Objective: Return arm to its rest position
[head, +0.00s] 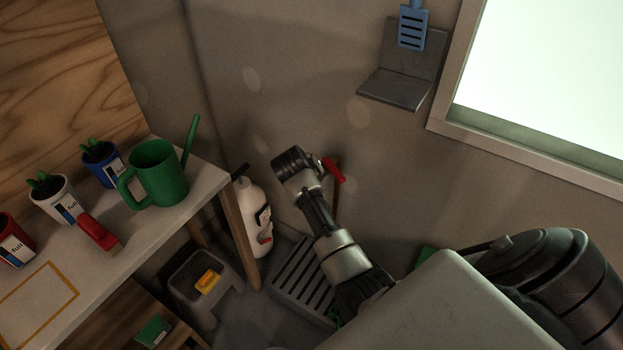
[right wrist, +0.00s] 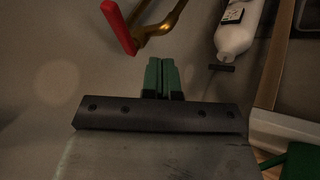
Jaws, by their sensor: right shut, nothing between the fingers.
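My right arm (head: 343,258) comes in from the lower right of the head view and reaches up in front of the wall, beside the red-handled tap. I cannot make out its fingertips there. In the right wrist view my right gripper (right wrist: 161,78) shows two green fingers pressed together with nothing between them. The red handle (right wrist: 119,27) and its brass pipe (right wrist: 165,22) lie just beyond the fingers, apparently apart from them. My left gripper is not in view.
The workbench (head: 135,235) at left carries a green watering can (head: 160,174), potted plants and a red-handled brush (head: 97,232). A grey wall shelf (head: 395,88) and a window frame (head: 520,148) are at upper right.

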